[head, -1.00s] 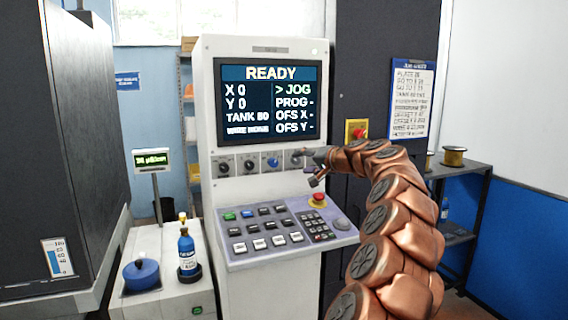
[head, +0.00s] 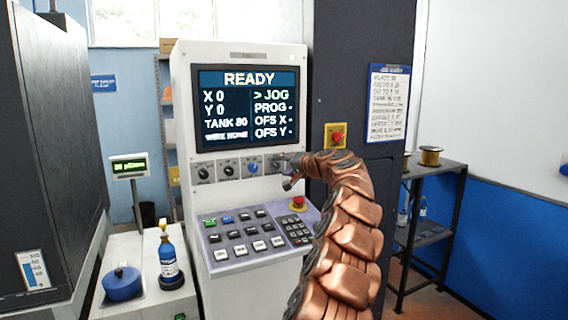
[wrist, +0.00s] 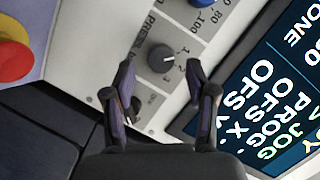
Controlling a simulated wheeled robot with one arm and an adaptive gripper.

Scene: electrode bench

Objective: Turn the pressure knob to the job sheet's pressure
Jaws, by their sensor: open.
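The pressure knob (wrist: 161,58) is a grey dial with a pointer mark in the wrist view. Its printed scale shows 1, 2 and 3, and a "PRESS" label is beside it. My gripper (wrist: 160,68) is open, with one finger on each side of the knob; I cannot tell whether they touch it. In the head view my gripper (head: 289,172) is at the right end of the knob row and partly covers that knob. The job sheet (head: 388,103) hangs on the dark cabinet to the right; its pressure line is too small to read.
The blue knob (head: 252,167) is just left of the pressure knob. The screen (head: 247,107) above reads READY, JOG. Below are the keypad (head: 245,235) and a red emergency button (head: 298,203). Another red button (head: 337,137) on yellow is beside my arm.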

